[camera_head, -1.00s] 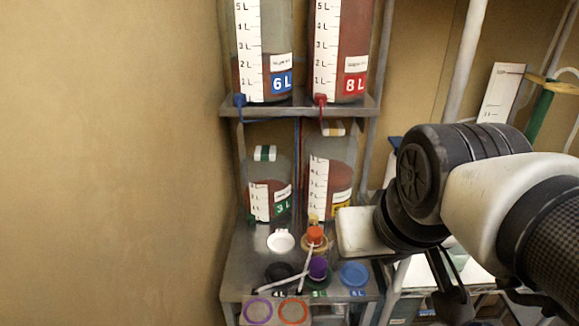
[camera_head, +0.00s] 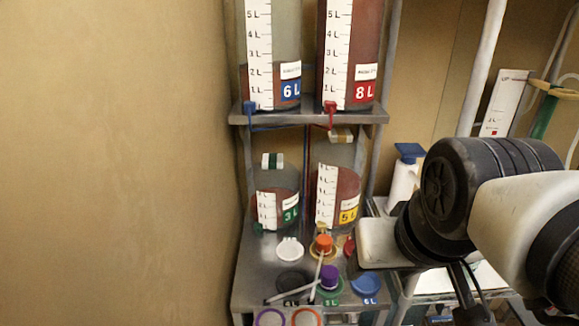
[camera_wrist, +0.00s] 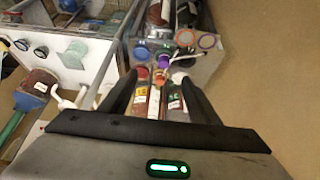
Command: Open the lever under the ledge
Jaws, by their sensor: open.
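The metal ledge (camera_head: 300,117) carries two large containers marked 6L (camera_head: 289,90) and 8L (camera_head: 364,90). A blue tap (camera_head: 249,107) and a red tap (camera_head: 331,107) sit at their bases, at the ledge's front edge. Below the ledge stand containers marked 3L (camera_head: 290,212) and 5L (camera_head: 348,212). Small green (camera_head: 258,228) and yellow parts show at their bases, too small to tell the lever's position. In the wrist view, my open, empty gripper (camera_wrist: 157,75) points toward the lower containers, which appear between its fingers. I see no contact.
The lower shelf (camera_head: 250,272) holds several coloured caps, including a purple one (camera_head: 329,278) and a blue one (camera_head: 366,285), plus a pale stick. A blue-topped white bottle (camera_head: 403,175) stands right of the rack. A bare wall (camera_head: 110,160) closes off the left side.

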